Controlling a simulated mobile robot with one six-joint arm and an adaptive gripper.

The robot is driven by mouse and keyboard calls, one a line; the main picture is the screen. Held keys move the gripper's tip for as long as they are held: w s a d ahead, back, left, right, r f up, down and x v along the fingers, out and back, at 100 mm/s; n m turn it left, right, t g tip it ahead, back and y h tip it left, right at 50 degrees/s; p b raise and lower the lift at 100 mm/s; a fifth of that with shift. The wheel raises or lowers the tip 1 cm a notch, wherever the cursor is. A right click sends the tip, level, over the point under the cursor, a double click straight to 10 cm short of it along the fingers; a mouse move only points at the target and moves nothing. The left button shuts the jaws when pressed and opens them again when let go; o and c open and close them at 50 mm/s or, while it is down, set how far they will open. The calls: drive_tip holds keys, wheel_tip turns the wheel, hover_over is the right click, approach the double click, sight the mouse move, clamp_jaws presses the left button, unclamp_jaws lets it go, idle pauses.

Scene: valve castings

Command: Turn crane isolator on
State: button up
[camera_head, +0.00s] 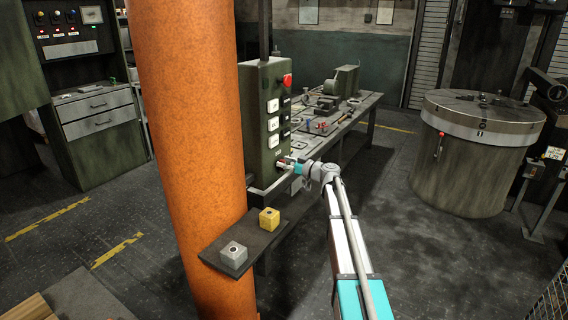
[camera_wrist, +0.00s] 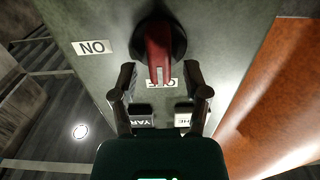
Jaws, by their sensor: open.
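The crane isolator is a red handle on a round black base (camera_wrist: 158,50), on the face of a grey-green control box (camera_head: 258,125). In the wrist view the handle points down the picture towards a white label (camera_wrist: 167,82) that it partly covers, apparently OFF. The ON label (camera_wrist: 92,47) lies to its left, clear of the handle. My gripper (camera_wrist: 161,88) is open, its dark fingers on either side of the handle's lower end; contact cannot be told. In the head view my gripper (camera_head: 286,162) is at the lower front of the box, hiding what is behind it.
A red knob (camera_head: 287,80) and several white-labelled buttons sit higher on the box. An orange column (camera_head: 185,140) stands close left of it. A small shelf (camera_head: 240,243) below bears a yellow block (camera_head: 269,219) and a grey block (camera_head: 233,255). A cluttered workbench (camera_head: 360,107) runs behind.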

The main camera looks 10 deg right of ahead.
clamp_jaws()
idle(0.3)
drive_tip(key=shift+m, duration=0.4)
drive_tip(key=m, duration=0.4)
drive_tip(key=shift+w+d+f, duration=0.1)
drive_tip(key=shift+w+d, duration=0.15)
drive_tip(key=shift+w, duration=0.05)
drive_tip(key=m, duration=0.4)
drive_tip(key=f+m+b, duration=0.1)
drive_tip(key=m, duration=0.8)
drive_tip(key=shift+w+d+f+b, duration=0.3)
drive_tip(key=shift+w+d+b, duration=0.1)
